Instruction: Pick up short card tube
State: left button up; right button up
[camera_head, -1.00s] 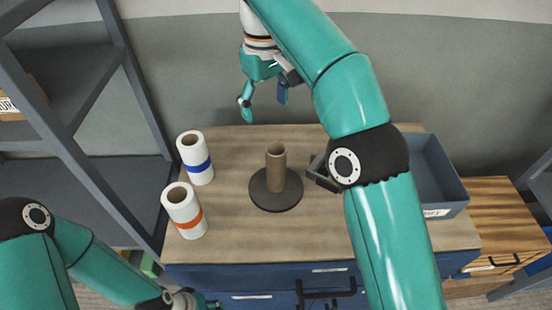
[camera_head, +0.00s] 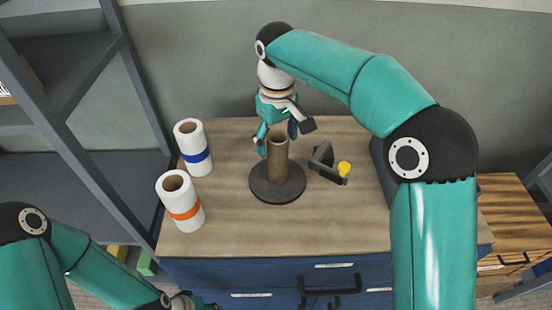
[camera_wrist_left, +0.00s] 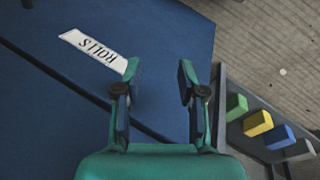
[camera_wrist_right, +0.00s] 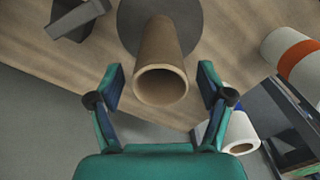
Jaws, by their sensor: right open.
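The short card tube (camera_head: 277,160) is brown and stands upright on a dark round base (camera_head: 278,190) on the cabinet top. In the right wrist view the tube (camera_wrist_right: 162,62) points its open end toward the camera, and the dark base (camera_wrist_right: 190,22) lies beyond it. My right gripper (camera_head: 276,140) is open, just behind the tube's upper end; in its wrist view the fingers are spread to both sides of the tube's line, with no contact visible. My left gripper (camera_wrist_left: 158,85) is open and empty in front of the blue drawer front, low and away from the tube.
Two white rolls, one with a blue band (camera_head: 195,150) and one with an orange band (camera_head: 181,205), stand left of the base. The front of the wooden top (camera_head: 290,235) is clear.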

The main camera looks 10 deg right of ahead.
jog(key=shift+s+d+f, duration=0.1)
jog(key=shift+f, duration=1.3)
jog(key=c, duration=1.1)
jog(key=shift+c, duration=0.2)
jog(key=shift+r, duration=0.15)
